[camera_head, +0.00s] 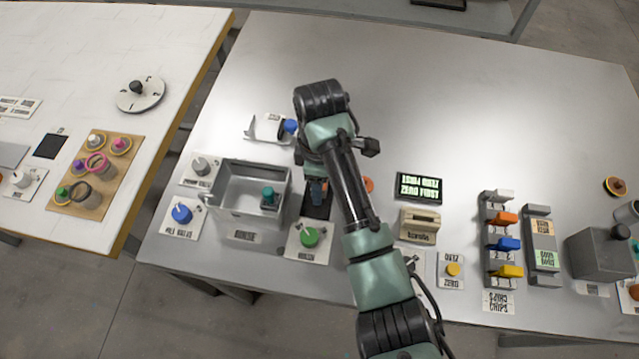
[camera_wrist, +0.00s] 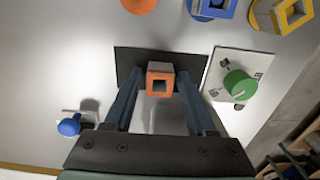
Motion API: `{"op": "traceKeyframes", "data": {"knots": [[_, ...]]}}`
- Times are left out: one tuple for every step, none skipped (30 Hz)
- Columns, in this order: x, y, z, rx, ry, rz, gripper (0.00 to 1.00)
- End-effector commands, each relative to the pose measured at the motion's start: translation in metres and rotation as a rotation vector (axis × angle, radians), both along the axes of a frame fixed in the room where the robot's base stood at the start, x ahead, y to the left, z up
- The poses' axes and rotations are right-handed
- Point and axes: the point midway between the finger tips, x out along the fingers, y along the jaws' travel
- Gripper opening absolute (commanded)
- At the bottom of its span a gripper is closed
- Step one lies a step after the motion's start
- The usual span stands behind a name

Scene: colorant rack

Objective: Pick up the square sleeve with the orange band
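The square sleeve with the orange band (camera_wrist: 160,68) stands upright on a dark mat (camera_wrist: 128,62) in the wrist view, its square opening facing the camera. My gripper (camera_wrist: 161,82) is open around it, one blue finger on each side. A narrow gap seems to show between the sleeve and each finger. In the head view my gripper (camera_head: 318,190) points down over the dark mat (camera_head: 318,211), and my arm and fingers mostly hide the sleeve there.
A green knob (camera_wrist: 240,86) on a white plate is right of the mat in the wrist view. A blue square sleeve (camera_wrist: 212,16) and a yellow square sleeve (camera_wrist: 282,14) stand beyond it. A blue knob (camera_wrist: 69,126) is at left. A grey open basin (camera_head: 247,168) stands beside my gripper in the head view.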

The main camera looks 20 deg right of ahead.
Motion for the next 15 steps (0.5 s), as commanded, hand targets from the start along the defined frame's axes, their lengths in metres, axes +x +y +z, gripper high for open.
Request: {"op": "traceKeyframes", "data": {"knots": [[0.0001,0.0001,0.0002,0.000,0.000,0.000,0.46],[0.0001,0.0001,0.0002,0.000,0.000,0.000,0.40],[0.0001,0.0001,0.0002,0.000,0.000,0.000,0.33],[0.0001,0.0001,0.0002,0.000,0.000,0.000,0.28],[0.0001,0.0001,0.0002,0.000,0.000,0.000,0.22],[0.0001,0.0001,0.0003,0.000,0.000,0.000,0.15],[0.0001,0.0001,0.0003,0.000,0.000,0.000,0.10],[0.0001,0.0001,0.0003,0.000,0.000,0.000,0.04],[0.0001,0.0002,0.0003,0.000,0.000,0.000,0.00],[0.0001,0.0002,0.0003,0.000,0.000,0.000,0.00],[0.0001,0.0002,0.0003,0.000,0.000,0.000,0.00],[0.0001,0.0001,0.0004,0.000,0.000,0.000,0.00],[0.0001,0.0001,0.0004,0.000,0.000,0.000,0.00],[0.0001,0.0001,0.0004,0.000,0.000,0.000,0.00],[0.0001,0.0001,0.0004,0.000,0.000,0.000,0.00]]}}
